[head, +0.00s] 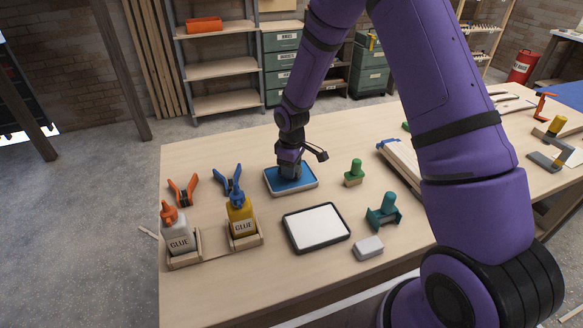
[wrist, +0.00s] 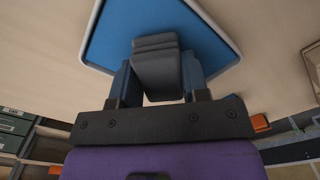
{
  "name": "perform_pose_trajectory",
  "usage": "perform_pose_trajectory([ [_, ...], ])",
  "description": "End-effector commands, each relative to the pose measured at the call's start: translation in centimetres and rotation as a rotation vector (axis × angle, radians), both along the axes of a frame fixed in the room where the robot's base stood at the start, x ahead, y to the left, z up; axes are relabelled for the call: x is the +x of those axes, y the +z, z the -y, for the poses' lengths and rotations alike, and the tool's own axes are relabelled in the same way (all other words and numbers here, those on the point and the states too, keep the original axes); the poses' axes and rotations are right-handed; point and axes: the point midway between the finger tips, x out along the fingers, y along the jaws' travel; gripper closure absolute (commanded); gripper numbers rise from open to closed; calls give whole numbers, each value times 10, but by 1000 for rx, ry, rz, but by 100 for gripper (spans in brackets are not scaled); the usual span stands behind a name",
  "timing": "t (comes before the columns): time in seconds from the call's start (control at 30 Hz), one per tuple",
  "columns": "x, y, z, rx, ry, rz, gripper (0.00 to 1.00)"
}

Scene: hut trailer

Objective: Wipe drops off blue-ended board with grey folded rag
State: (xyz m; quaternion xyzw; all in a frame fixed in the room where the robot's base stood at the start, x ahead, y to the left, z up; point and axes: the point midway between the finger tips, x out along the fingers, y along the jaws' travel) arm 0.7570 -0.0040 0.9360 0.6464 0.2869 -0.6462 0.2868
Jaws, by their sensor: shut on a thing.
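My gripper (wrist: 158,82) is shut on the grey folded rag (wrist: 155,62), which sits between its two fingers in the wrist view. In the head view my gripper (head: 290,172) points down over a white-rimmed tray with a blue surface (head: 306,183), and the rag is mostly hidden there. The blue surface (wrist: 107,35) lies right behind the rag in the wrist view; I cannot tell whether they touch. A pale board with a bluish end (head: 402,157) lies right of the tray, partly hidden by my arm. Drops on it are too small to tell.
A black-rimmed white tray (head: 317,227), a pale block (head: 368,247), a green-handled stamp (head: 354,172) and a teal tool (head: 384,212) stand nearby. Glue bottles (head: 179,237) (head: 241,220) and clamps (head: 183,191) (head: 228,180) are at left. The table's back left is clear.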

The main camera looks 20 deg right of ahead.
Motion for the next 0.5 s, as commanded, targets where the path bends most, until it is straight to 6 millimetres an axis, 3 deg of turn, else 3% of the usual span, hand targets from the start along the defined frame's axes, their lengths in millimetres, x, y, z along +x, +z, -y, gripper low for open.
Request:
perform_pose_trajectory([
  [0.5, 0, -4, 0, 0, 0, 0, 77],
])
